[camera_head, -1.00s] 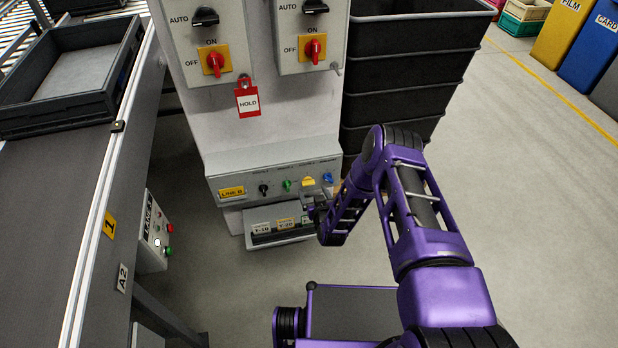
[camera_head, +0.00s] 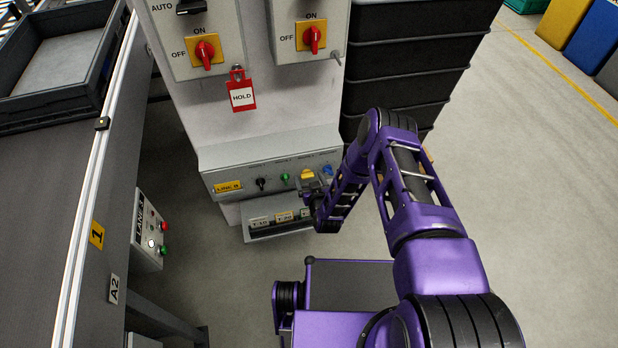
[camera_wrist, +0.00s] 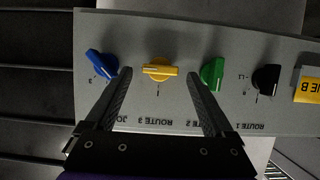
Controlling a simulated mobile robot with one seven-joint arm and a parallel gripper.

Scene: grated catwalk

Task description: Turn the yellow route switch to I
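The yellow route switch (camera_head: 307,175) is a knob on the sloping grey panel (camera_head: 215,170) low on the white cabinet. In the wrist view, which is upside down, the yellow switch (camera_wrist: 160,70) has its bar lying across the picture. My gripper (camera_wrist: 158,78) is open, one fingertip at each side of the yellow switch and holding nothing. I cannot tell whether the tips reach around the knob. In the head view my gripper (camera_head: 314,194) is just below and in front of the switch, partly hidden by my arm.
A blue knob (camera_wrist: 101,64) and a green knob (camera_wrist: 212,73) flank the yellow one closely; a black knob (camera_wrist: 265,79) lies beyond. A label tray (camera_head: 275,232) juts out below. Red switches and a HOLD tag (camera_head: 241,96) are above. Dark stacked crates (camera_head: 405,75) stand right.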

